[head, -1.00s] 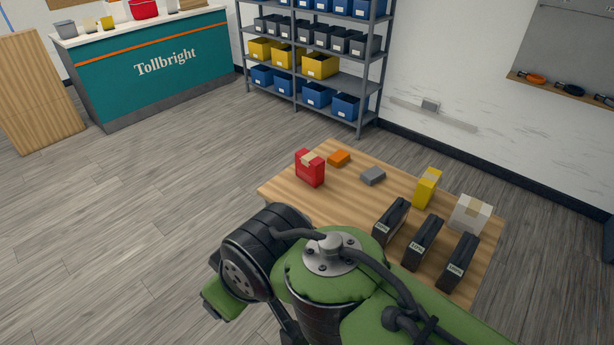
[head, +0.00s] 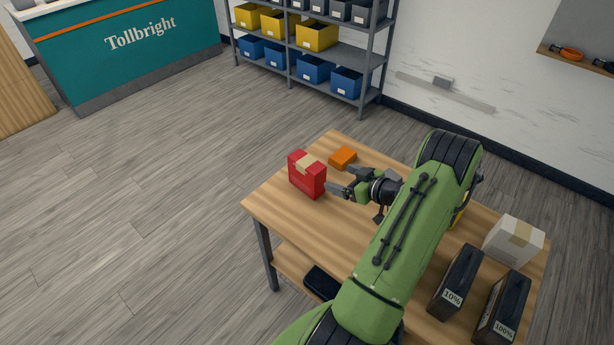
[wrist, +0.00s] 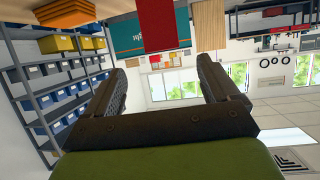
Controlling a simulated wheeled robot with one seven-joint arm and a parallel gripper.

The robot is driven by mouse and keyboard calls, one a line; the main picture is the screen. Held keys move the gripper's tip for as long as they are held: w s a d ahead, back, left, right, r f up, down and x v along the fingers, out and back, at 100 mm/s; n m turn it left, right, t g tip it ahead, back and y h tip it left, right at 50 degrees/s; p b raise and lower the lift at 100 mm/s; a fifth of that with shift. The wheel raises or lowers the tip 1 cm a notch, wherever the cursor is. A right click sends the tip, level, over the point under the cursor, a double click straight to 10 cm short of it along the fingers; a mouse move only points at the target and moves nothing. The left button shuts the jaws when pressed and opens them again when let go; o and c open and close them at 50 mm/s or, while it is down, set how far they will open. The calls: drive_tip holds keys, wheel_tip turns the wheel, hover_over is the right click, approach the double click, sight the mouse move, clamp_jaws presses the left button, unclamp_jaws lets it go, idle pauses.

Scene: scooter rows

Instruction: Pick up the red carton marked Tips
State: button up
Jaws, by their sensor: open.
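The red carton (head: 307,178) stands upright near the far left corner of the wooden table, with a tan strip of tape on top; no marking on it is readable. In the wrist view the red carton (wrist: 157,25) shows at the top, beyond the fingertips and between their lines. My gripper (head: 341,183) is just right of the carton, its fingers pointing toward it, with a small gap. In the wrist view my gripper (wrist: 162,70) has its two fingers wide apart with nothing between them.
A white taped carton (head: 514,240) and black cases (head: 456,283) stand at the table's right. A yellow item (head: 461,214) is mostly hidden by my arm. Shelving (head: 372,70) stands behind. The table's front left is clear.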

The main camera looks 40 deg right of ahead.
sight(312, 169)
drive_tip(key=b+x, duration=0.1)
drive_tip(key=x, duration=1.2)
drive_tip(key=shift+w+a+f, duration=0.15)
drive_tip(key=c, duration=1.2)
